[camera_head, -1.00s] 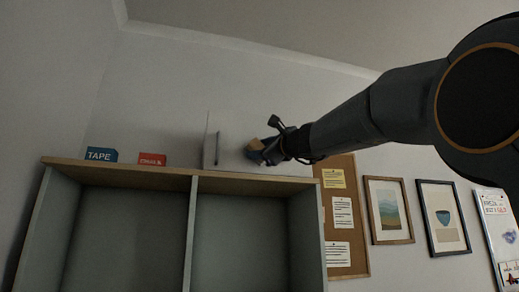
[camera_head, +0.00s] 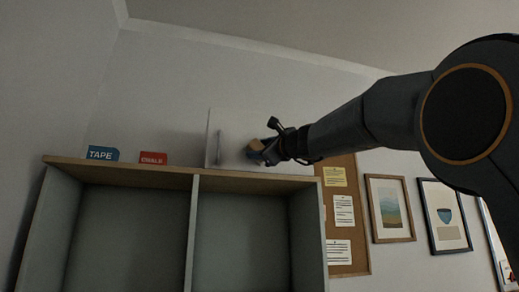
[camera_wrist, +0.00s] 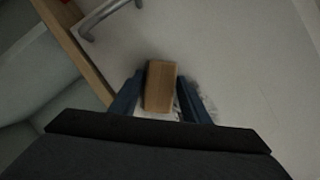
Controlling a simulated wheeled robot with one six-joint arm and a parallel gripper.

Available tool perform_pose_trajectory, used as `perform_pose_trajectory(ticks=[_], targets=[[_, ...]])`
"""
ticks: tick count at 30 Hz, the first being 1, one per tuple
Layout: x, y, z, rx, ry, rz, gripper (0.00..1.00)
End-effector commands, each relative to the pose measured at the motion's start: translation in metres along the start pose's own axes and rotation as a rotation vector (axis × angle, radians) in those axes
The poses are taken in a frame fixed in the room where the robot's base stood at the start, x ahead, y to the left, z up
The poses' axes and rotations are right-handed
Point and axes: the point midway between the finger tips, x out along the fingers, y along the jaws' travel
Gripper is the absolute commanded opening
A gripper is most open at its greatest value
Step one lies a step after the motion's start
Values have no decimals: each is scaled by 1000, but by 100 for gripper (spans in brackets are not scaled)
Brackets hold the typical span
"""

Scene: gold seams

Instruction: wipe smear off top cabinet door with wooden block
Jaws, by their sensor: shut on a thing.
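The wooden block (camera_wrist: 159,88) is tan and held between the two blue fingers of my gripper (camera_wrist: 160,80). In the head view the block (camera_head: 256,146) shows at the tip of my gripper (camera_head: 264,152), against or very close to the pale cabinet door (camera_head: 233,128); contact is not clear. The door stands above the shelf top and has a grey handle (camera_head: 219,146), left of the block. The door surface (camera_wrist: 235,65) fills much of the wrist view. Pale, streaky marks, likely the smear (camera_wrist: 207,102), show beside and below the block, partly hidden by block and fingers.
The wooden shelf top (camera_head: 125,168) runs below the door. A blue TAPE box (camera_head: 102,153) and a red box (camera_head: 153,158) stand on it at left. A corkboard (camera_head: 347,255) and framed pictures (camera_head: 390,208) hang on the right wall, below my arm.

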Motion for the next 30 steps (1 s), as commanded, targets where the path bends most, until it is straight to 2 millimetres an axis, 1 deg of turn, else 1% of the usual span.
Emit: perform_pose_trajectory(ticks=[5, 15, 23, 30], targets=[[-2, -4, -4, 0, 0, 0, 24], [-11, -22, -22, -1, 2, -1, 24], [-12, -27, -27, 0, 1, 0, 24], [-16, -40, -40, -1, 1, -1, 24]])
